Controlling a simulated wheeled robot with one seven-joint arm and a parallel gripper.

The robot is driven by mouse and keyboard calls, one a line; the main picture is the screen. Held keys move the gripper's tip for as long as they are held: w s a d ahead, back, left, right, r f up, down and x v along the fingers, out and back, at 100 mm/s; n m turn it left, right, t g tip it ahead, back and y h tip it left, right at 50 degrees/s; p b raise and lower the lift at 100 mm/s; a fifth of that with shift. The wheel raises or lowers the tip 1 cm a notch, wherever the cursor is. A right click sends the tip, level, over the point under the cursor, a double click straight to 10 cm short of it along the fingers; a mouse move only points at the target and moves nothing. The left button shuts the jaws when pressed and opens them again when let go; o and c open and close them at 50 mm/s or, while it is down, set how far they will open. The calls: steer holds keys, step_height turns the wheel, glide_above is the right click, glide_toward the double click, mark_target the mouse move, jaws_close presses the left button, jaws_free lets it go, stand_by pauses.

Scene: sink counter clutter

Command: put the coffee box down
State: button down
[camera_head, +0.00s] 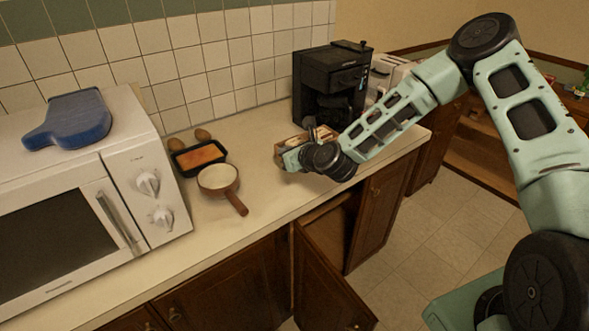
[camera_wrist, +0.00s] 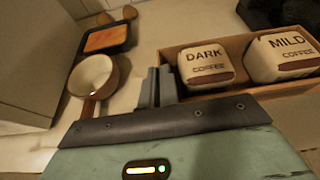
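The coffee box (camera_wrist: 240,91) is an open wooden tray holding two white blocks or packs marked DARK COFFEE (camera_wrist: 205,65) and MILD COFFEE (camera_wrist: 282,57). I cannot tell whether the box's underside touches the counter.
A brown-handled pan (camera_head: 218,178), a black tray with orange food (camera_head: 200,156) and brown eggs or potatoes (camera_head: 202,134) stand left of the box. The microwave (camera_head: 85,200) is farther left. The coffee machine (camera_head: 328,90) stands behind. A cabinet door (camera_head: 325,285) hangs open below.

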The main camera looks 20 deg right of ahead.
step_height(320, 180, down, 8)
steer(key=shift+f+p, duration=0.1)
steer(key=shift+p, duration=1)
steer(key=c, duration=1.6)
jaws_free()
steer(key=shift+c, duration=0.2)
